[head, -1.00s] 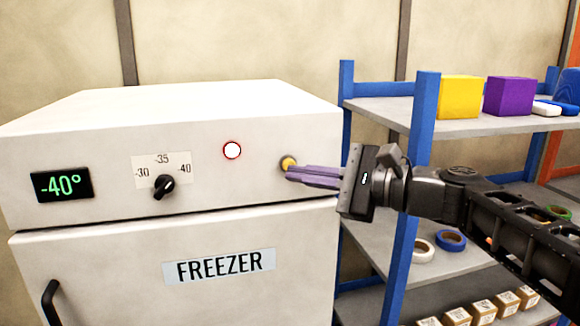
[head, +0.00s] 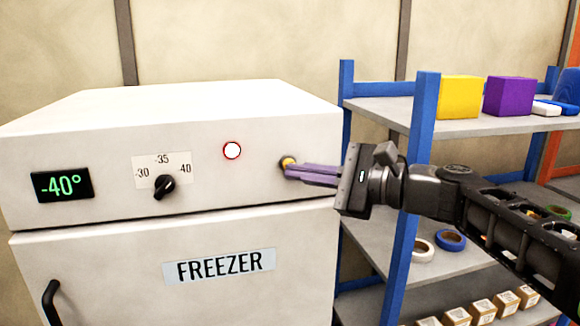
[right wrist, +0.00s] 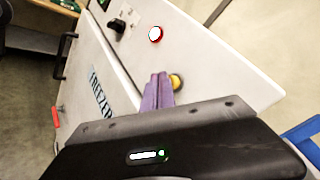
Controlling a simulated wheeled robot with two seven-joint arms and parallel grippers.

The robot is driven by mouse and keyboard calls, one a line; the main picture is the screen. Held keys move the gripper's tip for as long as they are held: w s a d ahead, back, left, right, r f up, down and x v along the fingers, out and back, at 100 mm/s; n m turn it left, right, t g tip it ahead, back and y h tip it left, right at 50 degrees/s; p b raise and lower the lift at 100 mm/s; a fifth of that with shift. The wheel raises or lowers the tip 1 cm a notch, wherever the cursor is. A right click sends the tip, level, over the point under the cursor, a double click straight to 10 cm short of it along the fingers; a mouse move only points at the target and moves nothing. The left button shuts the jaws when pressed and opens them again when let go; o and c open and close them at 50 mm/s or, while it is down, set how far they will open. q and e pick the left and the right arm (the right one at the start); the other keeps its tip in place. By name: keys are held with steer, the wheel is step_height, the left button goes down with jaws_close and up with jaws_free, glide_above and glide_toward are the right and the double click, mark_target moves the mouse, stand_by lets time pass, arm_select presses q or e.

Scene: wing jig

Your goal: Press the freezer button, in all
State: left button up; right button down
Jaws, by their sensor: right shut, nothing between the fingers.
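The white freezer (head: 110,215) stands at the left in the head view. Its yellow button (head: 287,162) is on the right of the front panel. My right gripper (head: 288,173) is shut and empty, its purple fingertips at the button, covering its lower right part; I cannot tell whether they touch it. In the right wrist view the button (right wrist: 177,81) shows just right of the fingertips (right wrist: 159,78). A round white lamp with a red rim (head: 232,150) is left of the button. The display (head: 62,185) reads -40°. My left gripper is not in view.
A black dial knob (head: 165,186) points towards -40, and a black door handle (head: 51,304) is at lower left. A blue-posted shelf (head: 420,110) stands right of the freezer, close behind my right arm, with yellow and purple boxes, tape rolls and small cartons.

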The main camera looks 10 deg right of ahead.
steer(key=shift+w, duration=0.45)
stand_by(0.4)
steer(key=shift+s, duration=0.15)
steer(key=shift+s+b, duration=0.3)
steer(key=shift+s, duration=0.45)
steer(key=s+b, duration=0.2)
steer(key=s, duration=0.3)
steer(key=shift+d, duration=0.15)
stand_by(0.4)
stand_by(0.4)
